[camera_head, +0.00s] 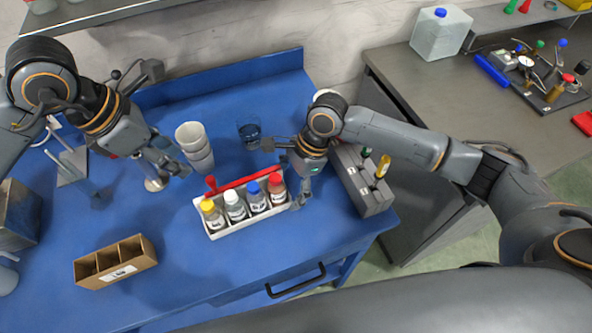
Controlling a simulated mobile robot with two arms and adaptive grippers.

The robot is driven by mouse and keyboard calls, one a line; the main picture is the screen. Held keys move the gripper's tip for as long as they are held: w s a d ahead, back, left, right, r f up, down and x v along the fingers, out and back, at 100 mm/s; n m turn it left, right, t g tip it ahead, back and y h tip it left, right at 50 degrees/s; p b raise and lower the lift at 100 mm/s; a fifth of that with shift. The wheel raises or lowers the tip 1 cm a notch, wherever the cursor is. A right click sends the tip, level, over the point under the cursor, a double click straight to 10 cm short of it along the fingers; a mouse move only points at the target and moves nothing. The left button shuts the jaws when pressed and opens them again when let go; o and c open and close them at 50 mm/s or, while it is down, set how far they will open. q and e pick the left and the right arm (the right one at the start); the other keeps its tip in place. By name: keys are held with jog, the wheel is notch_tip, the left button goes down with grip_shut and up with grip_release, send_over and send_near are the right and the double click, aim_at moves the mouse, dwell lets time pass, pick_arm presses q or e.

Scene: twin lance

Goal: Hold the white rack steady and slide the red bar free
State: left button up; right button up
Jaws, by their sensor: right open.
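The white rack (248,223) stands on the blue table and holds a row of bottles with yellow, white, blue and red caps. The red bar (238,183) runs along the rack's back side, above the bottles, with a red upright knob at its left end. My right gripper (288,172) is open at the rack's right end, close to the red-capped bottle and the bar's right end. I cannot tell whether it touches them. My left gripper (176,167) is up and left of the rack, apart from it. Its fingers are too small and overlapped to judge.
Stacked pale cups (195,145) stand just right of my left gripper. A glass with blue liquid (250,133) is behind the rack. A brown divided box (117,262) lies front left. A grey toolbox (362,182) stands right of my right gripper. Table is clear before the rack.

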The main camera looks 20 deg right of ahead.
jog(key=shift+x, duration=1.05)
